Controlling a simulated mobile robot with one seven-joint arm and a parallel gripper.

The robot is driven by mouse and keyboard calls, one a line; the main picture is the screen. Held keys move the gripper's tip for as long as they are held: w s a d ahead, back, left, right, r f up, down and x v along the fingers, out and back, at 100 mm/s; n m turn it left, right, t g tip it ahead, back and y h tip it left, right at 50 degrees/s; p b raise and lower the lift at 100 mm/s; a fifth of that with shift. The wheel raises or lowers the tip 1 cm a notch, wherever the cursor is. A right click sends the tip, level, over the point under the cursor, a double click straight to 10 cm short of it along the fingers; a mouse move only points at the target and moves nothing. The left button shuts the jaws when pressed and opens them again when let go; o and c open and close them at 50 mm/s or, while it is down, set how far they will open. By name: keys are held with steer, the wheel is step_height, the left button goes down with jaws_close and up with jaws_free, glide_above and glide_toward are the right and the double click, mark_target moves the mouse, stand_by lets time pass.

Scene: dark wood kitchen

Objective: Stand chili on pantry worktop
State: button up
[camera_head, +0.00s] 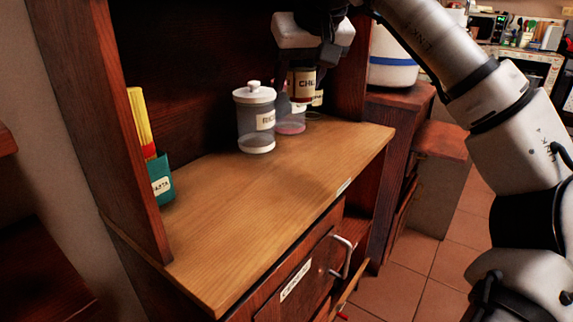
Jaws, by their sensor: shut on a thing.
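The chili jar (303,84) is dark with a cream label reading "CHIL", the rest of the word cut off. It is upright at the back right of the pantry worktop (270,195), directly under my gripper (312,62). My gripper points down and is shut on the jar's upper part, which it hides. I cannot tell whether the jar's base touches the worktop, because other jars crowd around it.
A clear lidded jar labelled "RICE" (256,120) stands left of the chili. A small jar with pink contents (291,120) stands between them. A green pasta box (159,180) is at the left wall. The worktop's front and middle are clear.

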step_height(320, 180, down, 19)
steer(key=b, duration=0.5)
steer(key=shift+r, duration=0.1)
steer(key=shift+f, duration=0.25)
steer(key=o, duration=1.1)
steer(key=shift+r, duration=0.1)
steer(key=shift+o, duration=0.2)
steer(key=shift+r, duration=0.2)
steer(key=p+v, duration=0.2)
steer(key=v, duration=1)
steer(key=shift+d, duration=0.1)
